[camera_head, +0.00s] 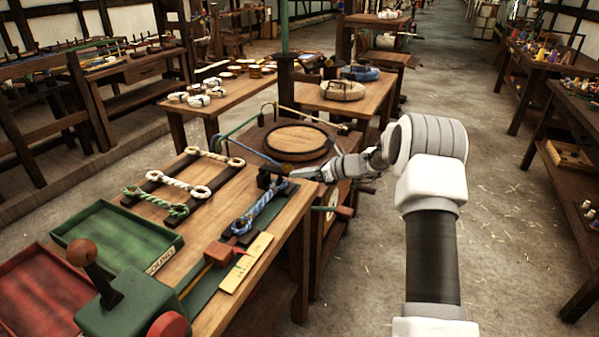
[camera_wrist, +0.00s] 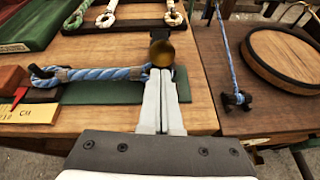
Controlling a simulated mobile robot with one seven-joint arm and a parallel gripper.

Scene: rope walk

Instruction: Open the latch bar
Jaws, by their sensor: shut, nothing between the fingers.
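A dark bracket (camera_head: 270,177) stands at the far end of the rope bed on the bench, at the end of a blue-and-white rope (camera_head: 262,206). In the wrist view a round brass knob (camera_wrist: 161,53) sits at this end of the rope (camera_wrist: 105,76). I cannot tell for certain which part is the latch bar. My gripper (camera_head: 291,173) reaches in from the right, low over the bench edge. Its two fingers (camera_wrist: 161,74) are shut together and empty, with the tips right at the knob. Whether they touch it is not clear.
A red clamp block (camera_head: 220,254) and a yellow ruler (camera_head: 246,262) lie along the bench front. Green (camera_head: 117,238) and red (camera_head: 40,292) trays and a rack of rope samples (camera_head: 180,184) fill the left. A stand with a round wooden disc (camera_head: 298,140) is behind my gripper.

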